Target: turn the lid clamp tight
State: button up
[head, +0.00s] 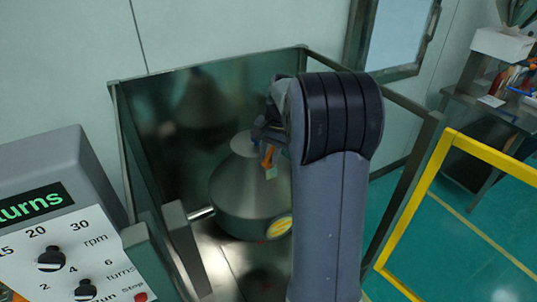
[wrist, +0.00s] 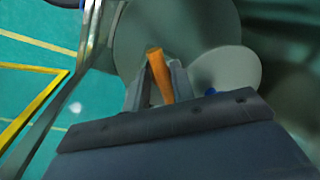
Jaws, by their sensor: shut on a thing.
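The grey metal vessel (head: 240,195) with a sloping cone top stands inside a dark metal enclosure. Its lid area shows from close by in the wrist view as grey round surfaces (wrist: 225,70). My gripper (head: 268,140) is at the top of the vessel, partly hidden behind my own arm. An orange clamp handle (head: 267,157) shows below the fingers. In the wrist view the orange clamp handle (wrist: 159,76) stands between the fingers of my gripper (wrist: 157,85), which is shut on it. The rest of the clamp is hidden.
Enclosure panels (head: 150,180) stand close on the left and behind the vessel. A grey control box (head: 70,215) with knobs and a green display stands at the left. A yellow rail (head: 415,195) is at the right, with a bench (head: 490,110) beyond.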

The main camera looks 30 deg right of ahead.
jog(key=n, duration=0.4)
jog(key=shift+d+n+g+y, duration=0.2)
jog(key=shift+n+g+y, duration=0.1)
jog(key=shift+w+d+n+g, duration=0.1)
jog(key=shift+n+g, duration=0.15)
jog(key=shift+n, duration=1)
jog(key=shift+d+n+g, duration=0.1)
jog(key=shift+n+g, duration=0.15)
jog(key=shift+n, duration=1)
jog(key=o, duration=1)
notch_tip(320, 180, up, 11)
jog(key=d+b, duration=0.1)
jog(key=d, duration=0.1)
jog(key=shift+f, duration=0.2)
jog(key=shift+w+f, duration=0.1)
